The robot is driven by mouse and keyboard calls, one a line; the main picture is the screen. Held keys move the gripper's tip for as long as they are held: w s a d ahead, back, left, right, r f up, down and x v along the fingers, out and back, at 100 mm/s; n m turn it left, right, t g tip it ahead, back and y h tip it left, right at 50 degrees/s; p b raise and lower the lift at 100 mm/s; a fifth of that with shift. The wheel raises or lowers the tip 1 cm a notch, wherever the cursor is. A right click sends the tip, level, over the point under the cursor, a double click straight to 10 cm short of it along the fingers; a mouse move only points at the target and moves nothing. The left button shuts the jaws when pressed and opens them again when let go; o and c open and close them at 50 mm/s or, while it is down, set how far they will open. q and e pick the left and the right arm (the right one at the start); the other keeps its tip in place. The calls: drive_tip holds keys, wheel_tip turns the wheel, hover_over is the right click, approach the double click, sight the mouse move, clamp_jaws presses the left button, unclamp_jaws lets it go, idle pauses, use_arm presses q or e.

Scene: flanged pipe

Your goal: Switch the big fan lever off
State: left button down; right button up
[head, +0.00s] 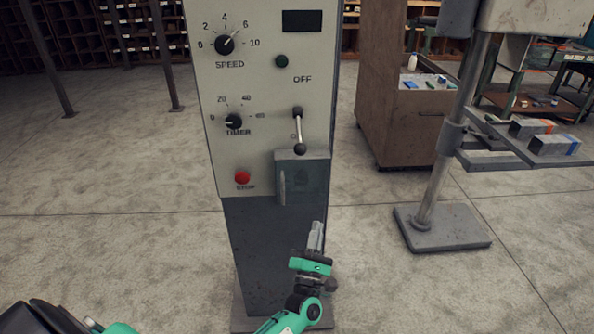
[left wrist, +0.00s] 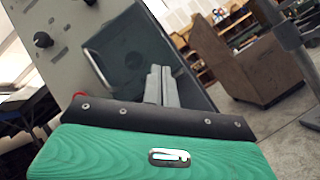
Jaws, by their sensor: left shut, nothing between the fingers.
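The control panel (head: 260,95) stands upright in the head view. Its lever (head: 299,132) is a metal rod with a dark ball end that hangs down from its pivot, below the word OFF. My left gripper (head: 317,232) is shut and empty, below the lever and below the grey box on the panel. In the left wrist view the shut fingers (left wrist: 161,85) point up at the dark front of that box. My right gripper is not in view.
The grey box (head: 302,178) juts out just under the lever's ball. A speed knob (head: 225,44), a timer knob (head: 234,122) and a red stop button (head: 242,177) sit left of it. A metal stand (head: 440,227) and a brown cabinet (head: 400,120) stand to the right. The floor between is clear.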

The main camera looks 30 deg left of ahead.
sight(299, 132)
use_arm(q)
drive_tip(key=s+a+r+n+g+y, duration=0.1)
drive_tip(key=r+n+y, duration=0.4)
drive_tip(key=r+n, duration=0.1)
drive_tip(key=s+a+r+n+g+y, duration=0.1)
drive_tip(key=a+r+n+y, duration=0.1)
drive_tip(key=r+n+y, duration=0.2)
wheel_tip(299, 132, up, 2)
drive_tip(key=n, duration=0.3)
drive_tip(key=shift+s+y, duration=0.3)
drive_tip(key=shift+y, duration=0.1)
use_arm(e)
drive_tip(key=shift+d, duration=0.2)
use_arm(q)
drive_tip(key=shift+r, duration=0.2)
